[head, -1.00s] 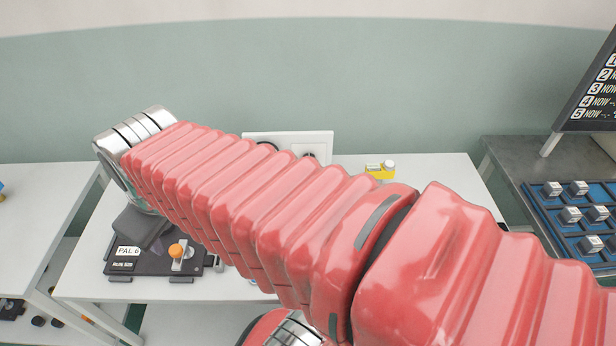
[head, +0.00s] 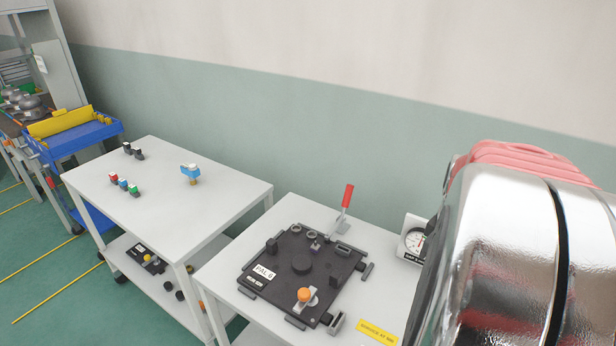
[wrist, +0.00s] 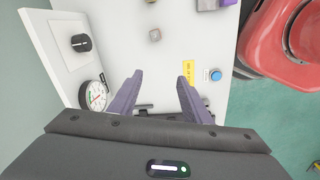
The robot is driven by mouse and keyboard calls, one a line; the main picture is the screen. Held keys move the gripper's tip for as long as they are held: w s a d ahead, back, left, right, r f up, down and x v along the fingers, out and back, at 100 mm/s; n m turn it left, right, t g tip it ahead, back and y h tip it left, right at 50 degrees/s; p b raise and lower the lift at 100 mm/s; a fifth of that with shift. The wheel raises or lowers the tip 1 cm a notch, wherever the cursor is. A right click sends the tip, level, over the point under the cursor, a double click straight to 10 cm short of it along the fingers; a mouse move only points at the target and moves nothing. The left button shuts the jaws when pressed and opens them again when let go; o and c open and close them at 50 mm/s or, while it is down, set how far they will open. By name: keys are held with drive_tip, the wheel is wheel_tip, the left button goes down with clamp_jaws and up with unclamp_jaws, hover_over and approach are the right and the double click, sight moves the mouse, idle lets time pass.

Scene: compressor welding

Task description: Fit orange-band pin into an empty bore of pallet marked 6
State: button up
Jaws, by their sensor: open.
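The pallet marked 6 (head: 262,284) is a dark plate on the white table in the head view. I cannot make out a sure orange-band pin or which bores are empty. My gripper (wrist: 157,92) is open and empty in the wrist view, its two purple fingers apart above the white table. The pallet is not clearly visible there.
A dial gauge (head: 414,241) stands right of the pallet, near a yellow label (head: 377,332). The wrist view also shows a blue button (wrist: 215,75) and a small grey block (wrist: 155,35). The left table (head: 150,205) holds small coloured pieces and a blue fitting (head: 191,173).

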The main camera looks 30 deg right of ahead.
drive_tip(key=s+d+f, duration=0.2)
drive_tip(key=s+d, duration=0.2)
drive_tip(key=shift+s+y, duration=0.3)
drive_tip(key=shift+f, duration=0.15)
wheel_tip(320, 180, down, 14)
drive_tip(key=shift+r, duration=0.2)
idle(0.4)
clamp_jaws()
idle(1.5)
drive_tip(key=shift+r, duration=0.35)
drive_tip(key=shift+r, duration=1.8)
